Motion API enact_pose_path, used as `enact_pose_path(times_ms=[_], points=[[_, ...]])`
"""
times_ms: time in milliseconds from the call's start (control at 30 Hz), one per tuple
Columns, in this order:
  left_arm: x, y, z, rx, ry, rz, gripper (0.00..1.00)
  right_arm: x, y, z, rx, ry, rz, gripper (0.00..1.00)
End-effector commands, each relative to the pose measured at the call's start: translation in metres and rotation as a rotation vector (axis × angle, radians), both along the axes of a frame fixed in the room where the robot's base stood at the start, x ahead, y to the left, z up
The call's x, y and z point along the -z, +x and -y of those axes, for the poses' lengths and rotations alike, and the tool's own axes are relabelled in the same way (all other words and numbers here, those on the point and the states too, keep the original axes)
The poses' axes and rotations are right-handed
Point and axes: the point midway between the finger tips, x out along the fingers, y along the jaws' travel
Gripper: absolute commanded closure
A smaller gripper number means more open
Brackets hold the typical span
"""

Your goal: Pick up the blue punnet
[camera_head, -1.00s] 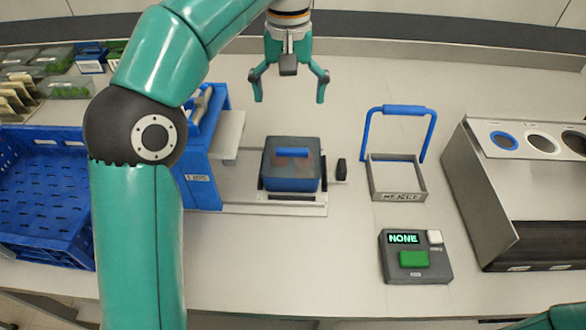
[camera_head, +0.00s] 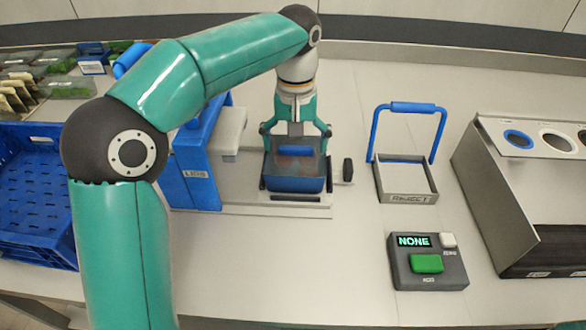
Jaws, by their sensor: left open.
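The blue punnet (camera_head: 297,184) is a box with blue sides, a dark see-through top and a blue bar across it. It sits upright on a pale metal platform (camera_head: 240,205) in the middle of the table. My left gripper (camera_head: 296,150) is over the punnet from behind, pointing down. Its teal fingers are spread wide, one near each side of the punnet's top. I cannot tell whether they touch it. My right gripper does not show.
A blue machine (camera_head: 195,165) stands left of the punnet, with a blue crate (camera_head: 40,190) farther left.

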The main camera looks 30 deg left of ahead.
Motion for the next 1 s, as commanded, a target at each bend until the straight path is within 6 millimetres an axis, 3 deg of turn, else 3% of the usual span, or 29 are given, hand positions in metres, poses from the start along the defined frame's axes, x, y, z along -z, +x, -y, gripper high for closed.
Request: enact_pose_path(times_ms=[200,667,1000], points=[[-0.0003,0.0,-0.0002,-0.001,0.0,0.001,0.03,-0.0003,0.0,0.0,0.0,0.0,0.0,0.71],[-0.0006,-0.0002,-0.0007,-0.001,0.0,0.001,0.78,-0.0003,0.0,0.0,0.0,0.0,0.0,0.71],[-0.0039,-0.0004,-0.001,-0.002,0.0,0.001,0.78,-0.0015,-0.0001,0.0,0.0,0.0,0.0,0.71]])
